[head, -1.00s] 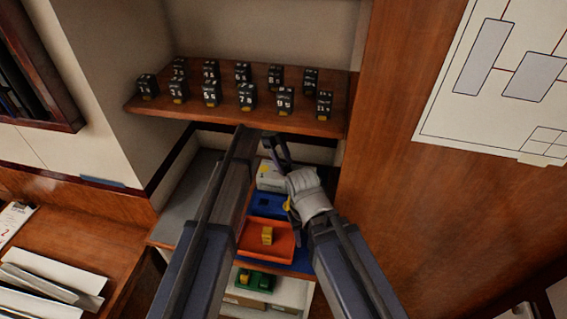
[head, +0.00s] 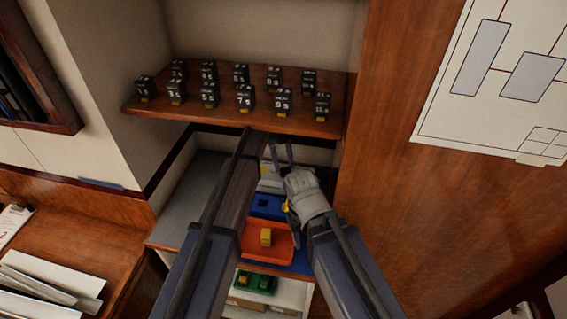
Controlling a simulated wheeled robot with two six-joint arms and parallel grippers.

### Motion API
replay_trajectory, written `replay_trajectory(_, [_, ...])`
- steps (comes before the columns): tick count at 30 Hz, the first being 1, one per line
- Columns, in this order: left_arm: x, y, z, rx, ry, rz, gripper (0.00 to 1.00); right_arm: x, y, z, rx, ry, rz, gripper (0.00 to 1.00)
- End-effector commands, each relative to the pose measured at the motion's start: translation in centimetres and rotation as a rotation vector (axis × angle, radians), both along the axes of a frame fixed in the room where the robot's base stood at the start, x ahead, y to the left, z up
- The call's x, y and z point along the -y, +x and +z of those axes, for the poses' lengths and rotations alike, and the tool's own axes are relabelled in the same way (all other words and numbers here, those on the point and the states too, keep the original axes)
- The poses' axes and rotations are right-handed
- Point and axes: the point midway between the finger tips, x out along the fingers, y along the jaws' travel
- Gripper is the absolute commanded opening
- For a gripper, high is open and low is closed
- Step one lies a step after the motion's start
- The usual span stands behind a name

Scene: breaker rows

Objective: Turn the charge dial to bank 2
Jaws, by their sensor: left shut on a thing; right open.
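My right gripper (head: 281,152), pale grey with dark fingers, has its fingers apart and empty, above a grey-white box (head: 272,179) in the recess under the shelf. The box is partly covered by my arms. I cannot make out a charge dial or its bank marks. My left arm reaches up to just under the shelf edge. Its gripper (head: 256,137) is mostly hidden at the far end of the arm. It is closed, and what it holds cannot be made out.
Several black numbered breakers (head: 245,97) stand in two rows on a wooden shelf (head: 138,106). Below are a blue tray (head: 266,205), an orange tray (head: 281,245) with a yellow block (head: 266,237), and a green item (head: 256,282). A wooden panel (head: 385,190) closes the right side.

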Motion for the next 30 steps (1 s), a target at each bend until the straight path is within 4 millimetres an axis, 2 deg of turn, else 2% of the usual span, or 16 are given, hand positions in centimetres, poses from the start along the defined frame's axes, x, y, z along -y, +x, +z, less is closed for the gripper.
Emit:
replay_trajectory(11, [-0.03, 0.02, -0.02, 0.001, 0.002, -0.004, 0.00, 0.00, 0.00, -0.01, 0.000, 0.000, 0.000, 0.50])
replay_trajectory(12, [-0.03, 0.02, -0.02, 0.001, 0.002, -0.004, 0.51, 0.00, 0.00, -0.01, 0.000, 0.000, 0.000, 0.50])
replay_trajectory(20, [-0.01, 0.02, -0.01, 0.001, 0.000, -0.003, 0.80, 0.00, 0.00, 0.00, 0.000, 0.000, 0.000, 0.50])
replay_trajectory(30, [-0.08, -0.06, -0.01, 0.001, 0.000, 0.028, 0.80, 0.00, 0.00, 0.00, 0.000, 0.000, 0.000, 0.50])
